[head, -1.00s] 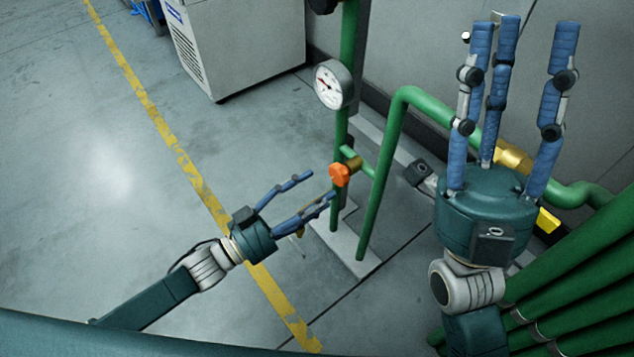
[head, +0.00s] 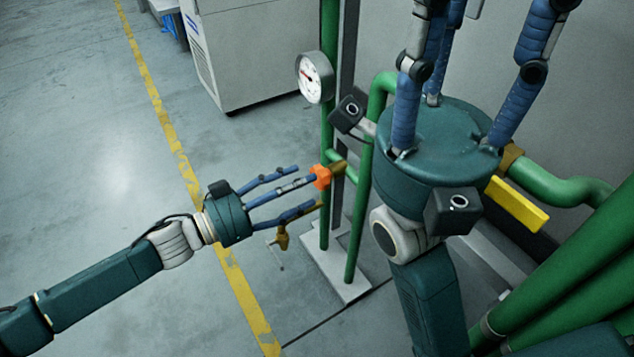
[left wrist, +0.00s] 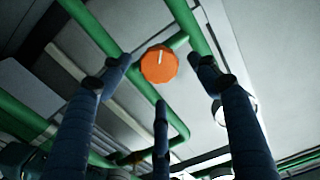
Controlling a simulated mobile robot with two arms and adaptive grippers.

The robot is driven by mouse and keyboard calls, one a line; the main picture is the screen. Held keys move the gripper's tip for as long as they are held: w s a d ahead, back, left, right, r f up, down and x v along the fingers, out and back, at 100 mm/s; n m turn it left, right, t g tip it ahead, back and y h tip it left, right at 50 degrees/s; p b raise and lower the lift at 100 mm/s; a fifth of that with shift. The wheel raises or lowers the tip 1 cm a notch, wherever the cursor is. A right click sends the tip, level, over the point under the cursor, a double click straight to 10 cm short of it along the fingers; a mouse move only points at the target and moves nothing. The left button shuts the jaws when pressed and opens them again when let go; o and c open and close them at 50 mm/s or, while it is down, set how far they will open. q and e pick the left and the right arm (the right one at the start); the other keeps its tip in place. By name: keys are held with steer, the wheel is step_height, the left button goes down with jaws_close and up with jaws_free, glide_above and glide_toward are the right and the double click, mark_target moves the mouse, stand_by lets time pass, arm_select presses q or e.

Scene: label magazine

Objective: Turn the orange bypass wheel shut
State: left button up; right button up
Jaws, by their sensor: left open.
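The orange wheel (head: 321,177) sits on a brass fitting (head: 339,172) on the green pipework in the head view. In the left wrist view the wheel (left wrist: 160,66) is faceted, with a short white mark toward its top. My left gripper (head: 308,187) is open, its blue fingers pointing right at the wheel. In the left wrist view the fingers (left wrist: 159,78) are spread to both sides of the wheel and below it; I cannot tell whether any touches. My right gripper (head: 465,75) is raised and empty, fingers spread, with their tips cut off by the top edge.
A gauge (head: 315,77) is on the upright pipe above the wheel. A brass part (head: 283,238) shows below my left fingers. A yellow handle (head: 516,205) is on the pipe at right. A grey cabinet (head: 255,50) stands behind; floor at left is clear.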

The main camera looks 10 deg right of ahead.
mark_target(319, 176)
arm_select(q)
steer(key=b+x, duration=0.1)
steer(key=x, duration=0.4)
steer(key=shift+b, duration=0.35)
steer(key=c, duration=1.2)
